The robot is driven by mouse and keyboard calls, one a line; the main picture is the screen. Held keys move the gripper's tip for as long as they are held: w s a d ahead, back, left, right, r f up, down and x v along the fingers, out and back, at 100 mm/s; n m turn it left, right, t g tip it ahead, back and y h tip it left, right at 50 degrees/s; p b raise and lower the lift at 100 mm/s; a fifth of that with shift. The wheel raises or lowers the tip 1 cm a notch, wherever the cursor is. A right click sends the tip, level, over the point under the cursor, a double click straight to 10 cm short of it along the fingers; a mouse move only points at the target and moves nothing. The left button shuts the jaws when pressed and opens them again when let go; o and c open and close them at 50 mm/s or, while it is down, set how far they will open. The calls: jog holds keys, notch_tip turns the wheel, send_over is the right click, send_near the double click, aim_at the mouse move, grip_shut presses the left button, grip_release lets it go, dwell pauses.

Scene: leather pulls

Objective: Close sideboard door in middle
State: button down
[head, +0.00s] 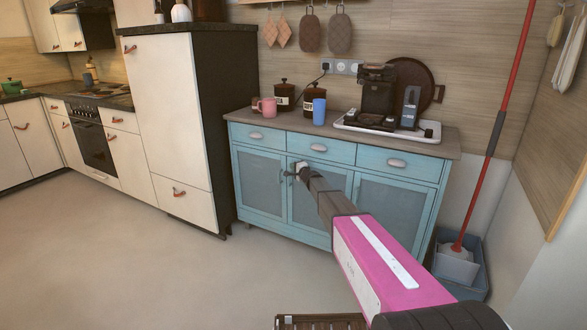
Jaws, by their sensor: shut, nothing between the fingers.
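The blue sideboard (262,226) stands against the back wall, with three drawers over three doors. Its middle door (304,208) looks flush or nearly flush with the front; a small gap cannot be ruled out from here. My arm reaches in from the lower right and covers part of this door. My gripper (290,172) is shut and empty at the upper left part of the middle door, beside its left edge. Whether it touches the door cannot be told. The left door (260,182) and the right door (388,210) look shut.
On the sideboard top stand a pink mug (266,108), a blue cup (319,111), dark canisters and a tray (350,123) with a coffee machine (378,92). A mop (492,140) in a bucket (456,265) stands at right. The floor at left is clear.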

jog(key=shift+w+d+r, duration=0.15)
jog(key=shift+w+d, duration=0.05)
jog(key=shift+w, duration=0.4)
jog(key=shift+w+d+r, duration=0.1)
jog(key=shift+w+d, duration=0.1)
jog(key=shift+w, duration=0.35)
jog(key=s+a+v, duration=0.1)
jog(key=v, duration=1.1)
jog(key=s+f+n+g, duration=0.2)
jog(key=s+n+g, duration=0.1)
jog(key=s, duration=0.6)
jog(key=s+a+f+n+g, duration=0.1)
jog(key=s+f+n+g, duration=0.15)
jog(key=s, duration=0.65)
jog(key=s+f+n+g, duration=0.2)
jog(key=s+n+g, duration=0.2)
jog(key=s, duration=0.4)
jog(key=s+d+g+h, duration=0.2)
jog(key=s+d+h, duration=0.1)
jog(key=s, duration=0.4)
jog(key=s+d+f+n+g+h, duration=0.1)
jog(key=s+d+h, duration=0.2)
jog(key=s+d, duration=0.2)
jog(key=s+d+f+n+g+h, duration=0.1)
jog(key=s+d+g+h, duration=0.1)
jog(key=s, duration=0.8)
jog(key=d+h, duration=0.1)
jog(key=d, duration=0.1)
jog(key=shift+d+g+h, duration=0.3)
jog(key=shift+g, duration=0.05)
